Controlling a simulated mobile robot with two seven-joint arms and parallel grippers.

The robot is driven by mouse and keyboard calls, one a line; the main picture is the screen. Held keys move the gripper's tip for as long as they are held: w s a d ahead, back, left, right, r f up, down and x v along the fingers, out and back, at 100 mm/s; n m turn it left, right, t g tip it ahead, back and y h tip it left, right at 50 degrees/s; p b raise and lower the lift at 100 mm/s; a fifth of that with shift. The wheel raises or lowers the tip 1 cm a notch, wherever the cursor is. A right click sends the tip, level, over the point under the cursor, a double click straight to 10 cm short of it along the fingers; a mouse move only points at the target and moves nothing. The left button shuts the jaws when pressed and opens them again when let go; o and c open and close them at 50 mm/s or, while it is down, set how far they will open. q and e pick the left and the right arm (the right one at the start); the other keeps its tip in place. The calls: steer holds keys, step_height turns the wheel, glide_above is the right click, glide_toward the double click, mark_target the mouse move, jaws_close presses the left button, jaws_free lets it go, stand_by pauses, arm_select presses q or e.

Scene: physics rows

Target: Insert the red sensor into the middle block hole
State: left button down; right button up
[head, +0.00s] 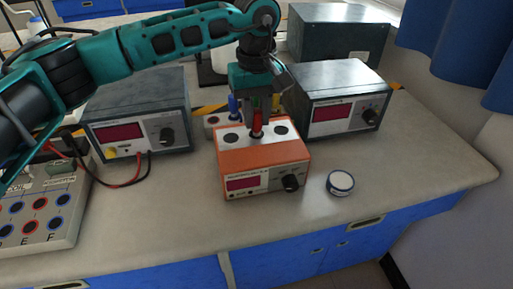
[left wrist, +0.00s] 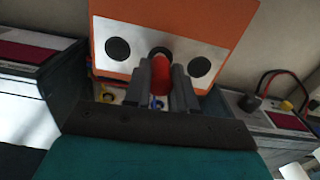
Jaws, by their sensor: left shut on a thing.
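The red sensor (head: 257,121) is upright between the fingers of my left gripper (head: 257,122), which is shut on it. In the left wrist view, the red sensor (left wrist: 161,76) shows between the two grey fingers (left wrist: 162,82). The orange block (head: 264,160) has a white top strip with a row of dark holes: a left hole (head: 231,138), a right hole (head: 281,130) and a middle one. The sensor's lower end is at the middle hole (left wrist: 159,53). I cannot tell how deep it sits. My right gripper is not in view.
Grey instrument boxes stand left (head: 137,115) and right (head: 335,100) of the block. A blue sensor (head: 233,105) stands in a white holder behind it. A small round white-and-blue container (head: 340,183) lies at front right. A socket panel (head: 40,205) is at far left.

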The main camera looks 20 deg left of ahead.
arm_select(q)
steer(key=shift+f, duration=0.15)
steer(key=shift+c, duration=2.3)
jaws_free()
steer(key=shift+r+p, duration=2.05)
steer(key=shift+r, duration=1.25)
